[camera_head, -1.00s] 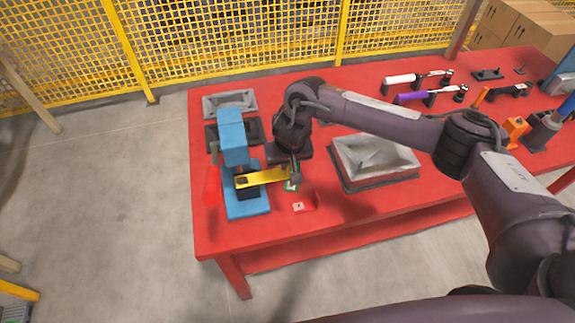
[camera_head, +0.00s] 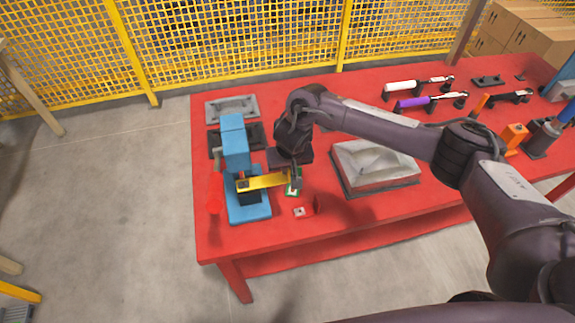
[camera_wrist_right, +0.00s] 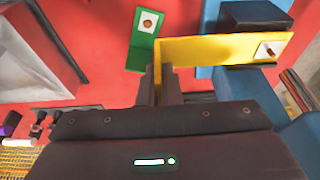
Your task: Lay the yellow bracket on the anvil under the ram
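The yellow bracket (camera_head: 265,181) is a flat strip, held roughly level. My right gripper (camera_head: 296,178) is shut on its right end; the wrist view shows both fingers (camera_wrist_right: 164,85) around the end flange of the bracket (camera_wrist_right: 215,49). Its free end, with a hole and a pale patch, reaches into the blue press (camera_head: 234,145), below the press head. The dark anvil block (camera_head: 249,198) is partly covered by the bracket; it seems to show as a dark block (camera_wrist_right: 255,14) in the wrist view. I cannot tell whether bracket and anvil touch. My left gripper is not in view.
A green piece (camera_wrist_right: 143,45) lies below my right gripper. Grey trays (camera_head: 232,108) stand behind; a larger tray (camera_head: 372,190) is to the right on the red table (camera_head: 330,232).

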